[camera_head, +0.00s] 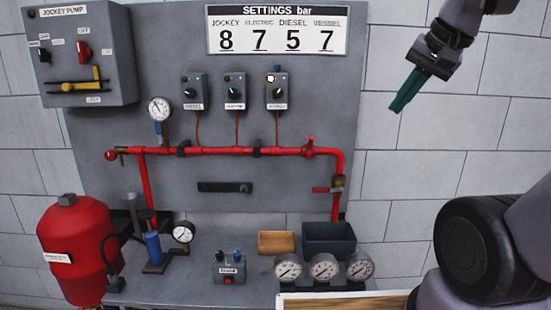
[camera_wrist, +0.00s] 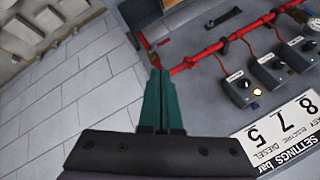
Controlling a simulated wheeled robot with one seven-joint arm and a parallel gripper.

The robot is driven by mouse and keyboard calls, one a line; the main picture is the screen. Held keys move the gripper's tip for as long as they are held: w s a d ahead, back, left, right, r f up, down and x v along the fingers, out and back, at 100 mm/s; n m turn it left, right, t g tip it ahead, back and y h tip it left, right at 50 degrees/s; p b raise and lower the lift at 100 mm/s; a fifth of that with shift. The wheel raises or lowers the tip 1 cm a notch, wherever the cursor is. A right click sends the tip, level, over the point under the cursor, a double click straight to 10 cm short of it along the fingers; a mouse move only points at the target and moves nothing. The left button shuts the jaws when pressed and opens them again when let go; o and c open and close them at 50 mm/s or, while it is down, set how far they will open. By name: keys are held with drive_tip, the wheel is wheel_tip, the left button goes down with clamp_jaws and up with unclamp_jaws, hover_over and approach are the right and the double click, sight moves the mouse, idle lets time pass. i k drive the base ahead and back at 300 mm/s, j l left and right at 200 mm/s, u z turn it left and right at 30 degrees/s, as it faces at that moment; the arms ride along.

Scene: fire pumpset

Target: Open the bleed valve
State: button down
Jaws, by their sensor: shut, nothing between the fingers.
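No label in view names the bleed valve. A red pipe (camera_head: 230,151) crosses the grey panel. A brass fitting with a red lever (camera_head: 322,190) sits on its right-hand drop; the lever lies about horizontal. Another red handle (camera_head: 309,147) stands on the pipe near the right bend. A small brass fitting (camera_head: 121,151) with a red knob (camera_head: 110,155) is at the left end. My gripper (camera_head: 398,108) is shut and empty, right of the panel and apart from the pipe. Its green fingers also show together in the wrist view (camera_wrist: 160,72), with the pipe (camera_wrist: 205,54) beyond.
Bare wall lies right of the panel.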

sight(110, 155)
drive_tip(key=k+j+u, duration=0.1)
drive_tip(key=u, duration=0.25)
drive_tip(key=i+l+u, duration=0.1)
drive_tip(key=u, duration=0.95)
drive_tip(key=i+j+z, duration=0.15)
drive_tip(key=j+z, duration=0.6)
drive_tip(key=i+j, duration=0.05)
